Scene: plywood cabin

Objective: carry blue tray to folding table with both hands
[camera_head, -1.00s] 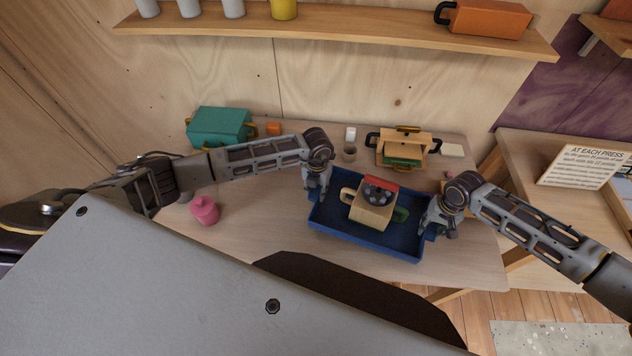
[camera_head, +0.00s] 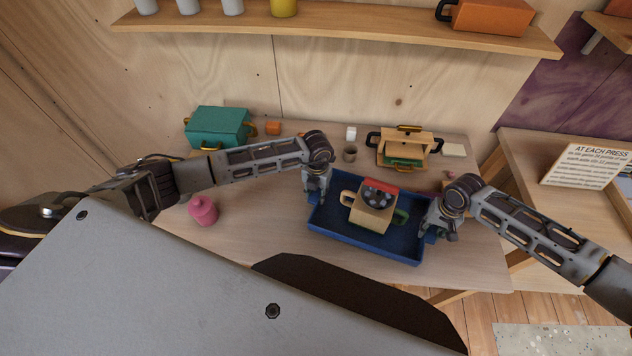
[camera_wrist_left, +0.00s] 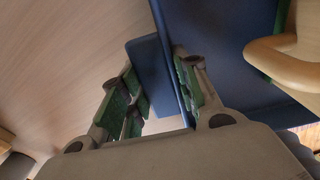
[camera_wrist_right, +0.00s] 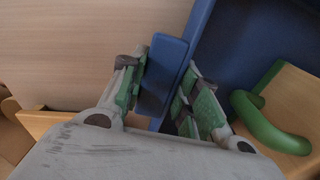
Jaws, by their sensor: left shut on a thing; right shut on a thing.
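The blue tray (camera_head: 345,231) is over the wooden table in the head view; I cannot tell whether it touches the top. On it stands a tan box-like pot (camera_head: 368,214) with a red and dark top, a tan handle on the left and a green handle on the right. My left gripper (camera_head: 317,198) is shut on the tray's left end, and the tray wall (camera_wrist_left: 150,75) shows between its fingers in the left wrist view. My right gripper (camera_head: 434,230) is shut on the right end; the blue grip (camera_wrist_right: 163,70) shows between its fingers in the right wrist view.
The wooden table (camera_head: 260,222) also bears a teal case (camera_head: 217,127), a pink jar (camera_head: 202,210), a tan case (camera_head: 405,145) and small cups. A shelf (camera_head: 340,33) runs above. A second table with a sign (camera_head: 588,164) stands at the right.

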